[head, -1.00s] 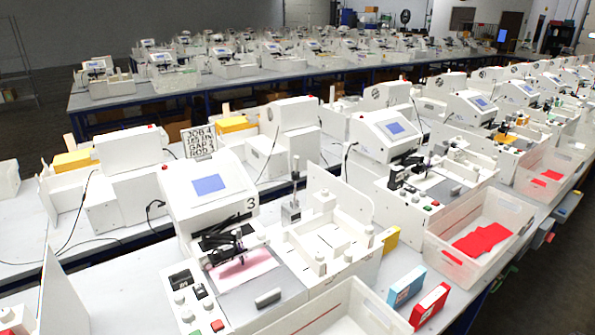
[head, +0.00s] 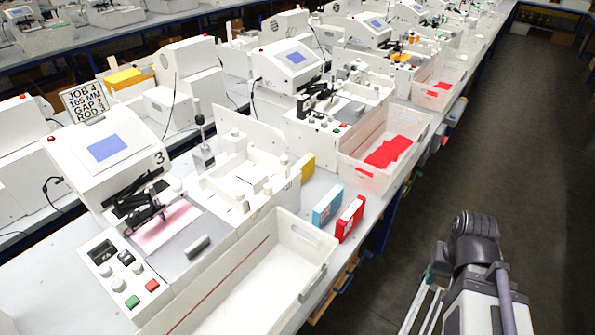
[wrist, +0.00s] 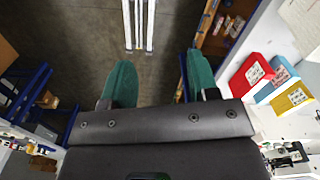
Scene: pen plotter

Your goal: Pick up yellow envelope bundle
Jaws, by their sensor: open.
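The yellow envelope bundle (head: 307,167) stands on the bench beside the white plotter tray in the head view, behind the blue and red bundles. In the wrist view it is the lowest of three bundles at the right, yellow with a pale label (wrist: 293,97). The blue bundle (head: 327,205) and the red bundle (head: 350,218) stand nearer the bench's front edge. My gripper (wrist: 158,82) shows in the wrist view with two green fingers apart and nothing between them. It is over the aisle floor, away from the bundles. The head view does not show its fingers.
An empty white bin (head: 318,243) sits at the front of plotter 3, left of the bundles. Another white bin (head: 411,140) holding red envelopes stands to their right. The aisle floor (head: 510,130) is clear beside the bench.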

